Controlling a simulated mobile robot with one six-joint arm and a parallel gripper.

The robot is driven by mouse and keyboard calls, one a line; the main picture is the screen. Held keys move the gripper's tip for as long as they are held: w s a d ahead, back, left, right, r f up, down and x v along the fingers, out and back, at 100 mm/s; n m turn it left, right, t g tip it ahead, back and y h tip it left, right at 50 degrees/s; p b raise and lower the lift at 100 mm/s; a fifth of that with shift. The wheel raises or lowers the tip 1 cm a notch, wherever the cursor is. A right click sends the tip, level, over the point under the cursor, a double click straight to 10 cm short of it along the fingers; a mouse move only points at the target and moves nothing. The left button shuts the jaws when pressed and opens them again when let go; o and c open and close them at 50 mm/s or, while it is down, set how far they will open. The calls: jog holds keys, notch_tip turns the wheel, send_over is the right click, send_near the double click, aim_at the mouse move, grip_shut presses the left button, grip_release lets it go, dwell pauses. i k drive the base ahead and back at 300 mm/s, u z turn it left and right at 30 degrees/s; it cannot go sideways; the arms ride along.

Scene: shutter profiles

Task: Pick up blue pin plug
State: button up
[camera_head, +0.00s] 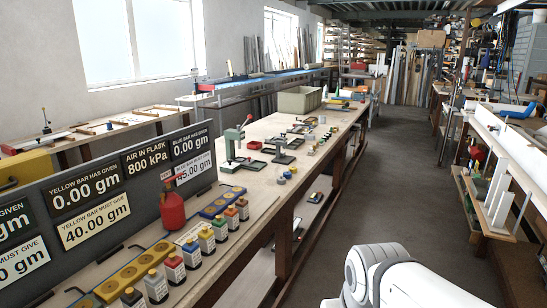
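I cannot make out for sure which thing is the blue pin plug. A small blue piece (109,126) stands on the bench at the back left. A white part of my own arm shows at the bottom right, over the aisle and apart from the workbench. My gripper's fingers are not in view.
Several bottles with coloured caps (207,240) line the workbench's front edge. A red flask (173,208) stands before dark sign boards (100,195). Green presses (236,150) and a beige bin (299,99) are farther back. The aisle floor (400,160) is clear.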

aim_at(288, 175)
jog(key=u, duration=0.05)
jog(key=k, duration=1.2)
jog(key=z, duration=0.65)
jog(key=i, duration=1.4)
jog(key=z, duration=0.5)
jog(key=i, duration=1.55)
jog(key=u, duration=0.95)
jog(key=i, duration=1.45)
jog(key=u, duration=0.95)
jog(key=k, duration=0.75)
